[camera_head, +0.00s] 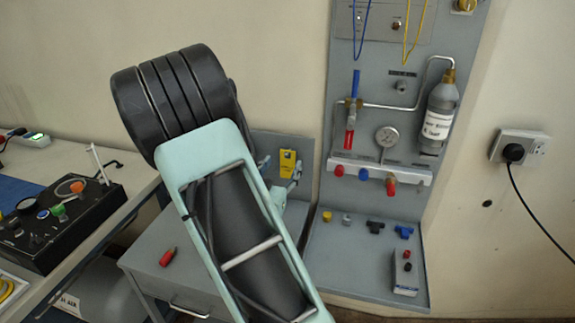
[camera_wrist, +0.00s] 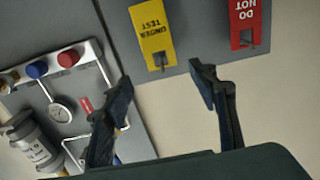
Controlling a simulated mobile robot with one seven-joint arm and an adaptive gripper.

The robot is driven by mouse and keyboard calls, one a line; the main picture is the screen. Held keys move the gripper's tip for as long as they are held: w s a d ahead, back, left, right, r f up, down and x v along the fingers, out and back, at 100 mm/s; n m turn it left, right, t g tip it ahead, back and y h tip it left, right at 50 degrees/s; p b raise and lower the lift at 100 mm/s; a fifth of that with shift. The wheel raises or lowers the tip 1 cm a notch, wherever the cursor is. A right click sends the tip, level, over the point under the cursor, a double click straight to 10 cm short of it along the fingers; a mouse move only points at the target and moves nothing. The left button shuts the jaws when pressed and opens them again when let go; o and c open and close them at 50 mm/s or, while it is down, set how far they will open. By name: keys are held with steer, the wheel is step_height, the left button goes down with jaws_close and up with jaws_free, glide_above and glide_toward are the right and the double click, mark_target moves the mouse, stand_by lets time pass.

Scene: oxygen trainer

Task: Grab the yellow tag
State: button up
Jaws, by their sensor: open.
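The yellow tag (camera_wrist: 153,33), printed "UNDER TEST", hangs upside down in the wrist view at the top centre. It also shows in the head view (camera_head: 288,163), on a grey panel just right of my arm. My gripper (camera_wrist: 165,88) is open, with nothing between its fingers. The tag lies ahead of the gap between the fingertips, apart from both in the picture. How far off it is, I cannot tell. In the head view my arm hides part of the panel and most of the gripper.
A red tag (camera_wrist: 246,20) hangs beside the yellow one. The oxygen board (camera_head: 320,240) right of it carries a gauge (camera_head: 387,136), a bottle (camera_head: 439,112) and several knobs. A black control box (camera_head: 62,222) stands left.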

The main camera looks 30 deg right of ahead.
mark_target(288, 165)
steer(key=x, duration=0.6)
steer(key=shift+a+r+p, duration=0.1)
steer(key=shift+a+p, duration=0.05)
steer(key=shift+p, duration=0.15)
steer(key=c, duration=0.9)
